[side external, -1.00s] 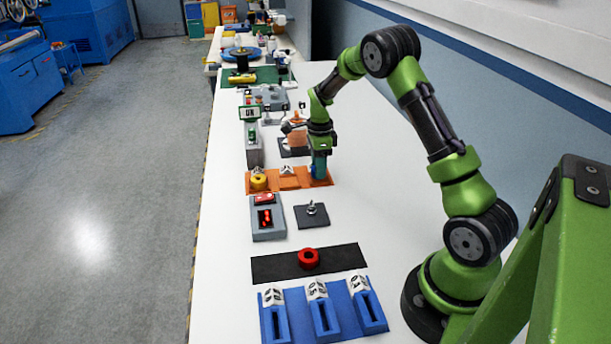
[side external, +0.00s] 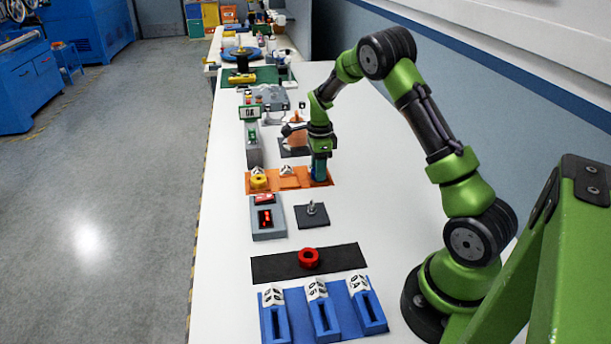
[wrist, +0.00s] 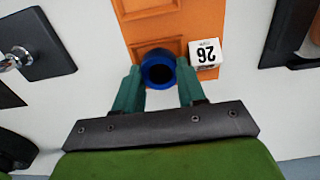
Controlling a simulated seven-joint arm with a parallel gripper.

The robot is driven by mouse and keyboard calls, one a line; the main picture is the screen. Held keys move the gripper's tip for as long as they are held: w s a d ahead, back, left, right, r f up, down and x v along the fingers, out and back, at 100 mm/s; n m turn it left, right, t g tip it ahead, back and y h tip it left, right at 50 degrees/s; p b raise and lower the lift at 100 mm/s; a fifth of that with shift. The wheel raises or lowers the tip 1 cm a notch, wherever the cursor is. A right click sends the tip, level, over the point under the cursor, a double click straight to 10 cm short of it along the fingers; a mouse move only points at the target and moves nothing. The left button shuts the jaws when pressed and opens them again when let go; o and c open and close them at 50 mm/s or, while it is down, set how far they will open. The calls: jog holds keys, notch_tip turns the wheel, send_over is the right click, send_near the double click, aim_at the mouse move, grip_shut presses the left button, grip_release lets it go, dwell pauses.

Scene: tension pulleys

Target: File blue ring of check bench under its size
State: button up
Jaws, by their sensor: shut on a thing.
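My gripper (wrist: 158,92) is shut on the blue ring (wrist: 157,66), with one teal finger on each side of it. The ring is at the edge of the orange tray (wrist: 178,49), beside a white label block (wrist: 204,53) that seems to read 26, upside down. In the side view my gripper (side external: 319,168) points down at the right end of the orange tray (side external: 289,181). The blue ring cannot be made out clearly there. Whether it touches the tray floor I cannot tell. A yellow ring (side external: 258,181) sits at the tray's left end.
Nearer the camera stand a grey box with a red display (side external: 267,218), a dark plate with an upright peg (side external: 311,213), a red ring (side external: 309,258) on a black mat (side external: 270,268), and a blue slotted rack (side external: 322,320). A small sign (side external: 250,112) stands beyond the tray.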

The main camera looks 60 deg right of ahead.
jog(key=shift+f, duration=0.2)
jog(key=o, duration=1.2)
jog(key=shift+o, duration=0.2)
jog(key=shift+o, duration=0.5)
jog(key=shift+w+d+r, duration=0.15)
jog(key=shift+r, duration=3.9)
